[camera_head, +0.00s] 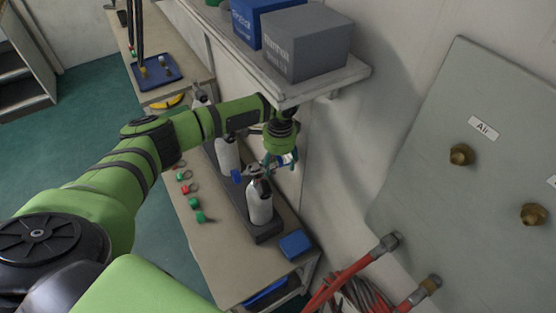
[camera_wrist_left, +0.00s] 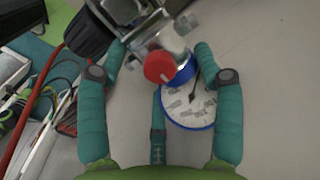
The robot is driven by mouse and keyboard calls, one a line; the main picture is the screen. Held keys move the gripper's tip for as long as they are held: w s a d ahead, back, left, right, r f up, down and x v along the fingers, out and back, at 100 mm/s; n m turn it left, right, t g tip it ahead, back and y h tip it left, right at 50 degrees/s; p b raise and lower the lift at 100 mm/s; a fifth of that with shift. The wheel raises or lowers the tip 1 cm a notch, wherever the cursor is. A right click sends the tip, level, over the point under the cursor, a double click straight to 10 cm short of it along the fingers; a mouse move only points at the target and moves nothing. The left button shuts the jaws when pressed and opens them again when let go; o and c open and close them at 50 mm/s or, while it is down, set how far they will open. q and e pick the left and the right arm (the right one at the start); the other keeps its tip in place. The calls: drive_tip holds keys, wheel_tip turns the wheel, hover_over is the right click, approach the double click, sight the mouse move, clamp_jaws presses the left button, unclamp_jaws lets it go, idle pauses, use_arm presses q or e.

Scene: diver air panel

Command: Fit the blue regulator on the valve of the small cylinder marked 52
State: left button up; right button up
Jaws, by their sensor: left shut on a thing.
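My left gripper (camera_head: 279,161) is over the bench beside the top of the nearest small white cylinder (camera_head: 261,208). It is shut on the blue regulator (camera_head: 288,159), whose blue-rimmed white gauge (camera_wrist_left: 190,108) shows between the teal fingers in the left wrist view. A red cap (camera_wrist_left: 159,67) and metal fittings show above the gauge. The cylinder stands upright in a dark rack, with a dark valve (camera_head: 258,172) on top. The regulator is close to this valve; I cannot tell whether it is seated on it. No number is readable on the cylinder. My right gripper is not in view.
Another cylinder (camera_head: 228,154) stands farther back in the rack (camera_head: 267,232). Several red and green caps lie along the bench's left side. A blue box (camera_head: 296,244) lies at the near right. A shelf with a grey box (camera_head: 306,45) overhangs the arm. Red hoses hang right.

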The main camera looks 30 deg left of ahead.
use_arm(q)
drive_tip(key=shift+f, duration=0.35)
idle(0.3)
drive_tip(key=o, duration=1.8)
drive_tip(key=shift+f, duration=0.1)
drive_tip(key=r, duration=0.7)
drive_tip(key=shift+d+r, duration=0.2)
drive_tip(key=shift+r, duration=0.1)
drive_tip(key=shift+f, duration=0.1)
